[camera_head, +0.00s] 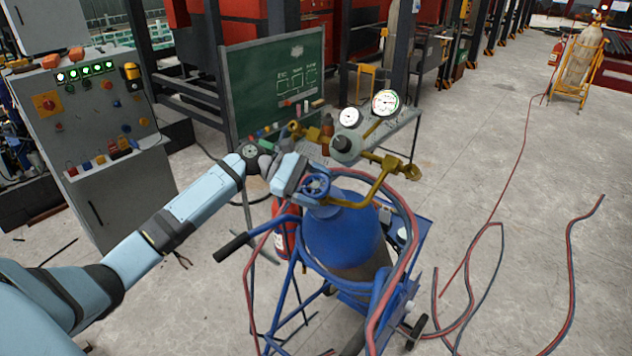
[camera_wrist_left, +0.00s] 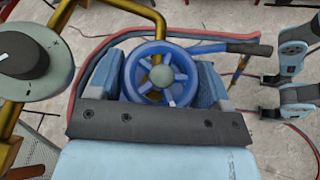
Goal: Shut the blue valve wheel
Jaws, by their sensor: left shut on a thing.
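The blue valve wheel (camera_head: 316,186) sits on top of the blue gas cylinder (camera_head: 345,240), which stands upright in a blue cart. My left gripper (camera_wrist_left: 168,80) comes in from the left in the head view and is shut on the wheel. In the left wrist view the wheel (camera_wrist_left: 161,58) lies between the two fingers, with its spokes and grey hub facing the camera. Part of the wheel's near rim is hidden by the gripper. My right gripper (camera_wrist_left: 267,95) shows at the right edge of the left wrist view, fingers apart and empty. It is outside the head view.
Brass pipework (camera_head: 383,180) with a grey regulator (camera_head: 347,146) and pressure gauges (camera_head: 385,103) stands close behind the wheel. Red and dark hoses (camera_head: 412,240) loop beside the cylinder. The cart handle (camera_head: 235,247) sticks out below my left arm. A control cabinet (camera_head: 95,130) stands at left.

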